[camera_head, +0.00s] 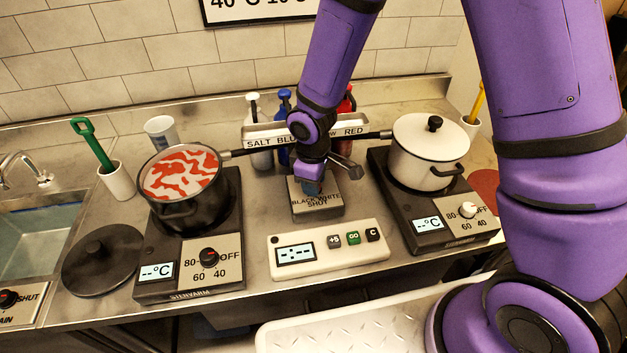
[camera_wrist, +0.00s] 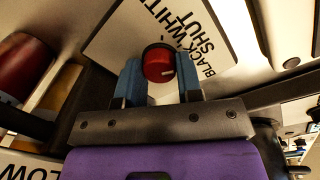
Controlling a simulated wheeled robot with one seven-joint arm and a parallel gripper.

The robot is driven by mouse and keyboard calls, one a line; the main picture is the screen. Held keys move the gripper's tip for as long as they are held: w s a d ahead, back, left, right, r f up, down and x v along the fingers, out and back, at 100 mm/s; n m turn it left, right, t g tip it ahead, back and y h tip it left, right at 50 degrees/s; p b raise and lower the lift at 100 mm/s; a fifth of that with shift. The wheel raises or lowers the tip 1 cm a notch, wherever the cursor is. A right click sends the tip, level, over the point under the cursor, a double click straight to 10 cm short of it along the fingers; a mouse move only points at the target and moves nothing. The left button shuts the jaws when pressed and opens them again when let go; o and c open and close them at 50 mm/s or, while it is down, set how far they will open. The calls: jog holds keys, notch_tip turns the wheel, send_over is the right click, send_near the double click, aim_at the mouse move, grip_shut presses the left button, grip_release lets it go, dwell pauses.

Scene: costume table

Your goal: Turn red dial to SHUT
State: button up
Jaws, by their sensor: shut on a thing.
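The red dial (camera_wrist: 158,58) sits on a small box with a pale label plate (camera_wrist: 125,30) reading BLACK, WHITE and SHUT. A small white mark shows on the dial's lower right in the wrist view; which word it points to I cannot tell for sure. My gripper (camera_wrist: 159,72) has its blue fingers on either side of the dial, shut on it. In the head view my gripper (camera_head: 312,186) comes down from above on the grey box (camera_head: 318,208) at the back middle of the counter, and it hides the dial there.
A black pot (camera_head: 190,212) with red-and-white contents stands on the left hotplate, a white lidded pot (camera_head: 425,160) on the right one. Their handles reach toward my arm. Bottles stand behind; a white timer panel (camera_head: 330,250) lies in front. A black lid (camera_head: 103,262) lies left.

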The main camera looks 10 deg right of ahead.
jog(key=shift+n, duration=2.1)
jog(key=o, duration=0.9)
jog(key=r, duration=1)
jog(key=shift+s+r, duration=0.3)
jog(key=shift+r, duration=0.1)
